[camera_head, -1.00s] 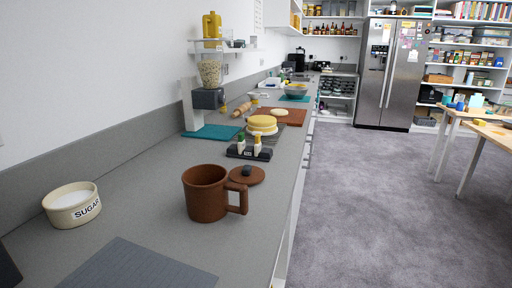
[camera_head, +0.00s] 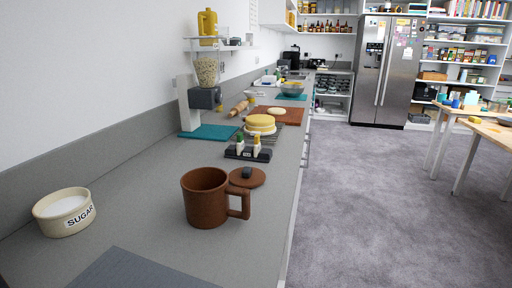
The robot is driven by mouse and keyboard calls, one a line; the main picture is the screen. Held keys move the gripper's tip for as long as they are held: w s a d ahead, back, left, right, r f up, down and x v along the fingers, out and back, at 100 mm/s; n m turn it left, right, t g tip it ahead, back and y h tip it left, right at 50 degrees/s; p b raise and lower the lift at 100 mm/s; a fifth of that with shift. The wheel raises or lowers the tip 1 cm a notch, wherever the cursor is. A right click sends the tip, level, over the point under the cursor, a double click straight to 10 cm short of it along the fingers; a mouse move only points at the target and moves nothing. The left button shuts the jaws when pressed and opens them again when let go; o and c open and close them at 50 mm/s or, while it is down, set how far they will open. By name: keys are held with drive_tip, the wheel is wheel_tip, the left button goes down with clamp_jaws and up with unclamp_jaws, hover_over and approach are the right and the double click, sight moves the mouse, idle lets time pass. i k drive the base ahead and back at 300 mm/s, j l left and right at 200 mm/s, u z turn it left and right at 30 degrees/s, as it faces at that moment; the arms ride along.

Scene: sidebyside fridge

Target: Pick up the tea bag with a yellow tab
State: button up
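A small dark holder (camera_head: 248,153) stands on the grey counter and bears two upright tea bags. One has a green tab (camera_head: 240,136); the one to its right has a yellow tab (camera_head: 256,138). They are small in the picture, and fine detail cannot be told. The holder stands behind a brown mug (camera_head: 206,199) and a round brown lid with a dark knob (camera_head: 247,178). My gripper is not in this view.
A sugar bowl (camera_head: 65,211) stands at the left, and a grey mat (camera_head: 136,274) lies in front. Open carpet (camera_head: 365,200) lies right of the counter.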

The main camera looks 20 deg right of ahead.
sight(257, 146)
drive_tip(key=i+l, duration=0.35)
drive_tip(key=l, duration=0.2)
drive_tip(key=i+l+z, duration=0.1)
drive_tip(key=i+l, duration=0.25)
drive_tip(key=l, duration=0.2)
drive_tip(key=i+l, duration=0.4)
drive_tip(key=i+l+z, duration=0.15)
drive_tip(key=i+l, duration=0.3)
drive_tip(key=i, duration=0.2)
drive_tip(key=j, duration=0.3)
drive_tip(key=i, duration=0.05)
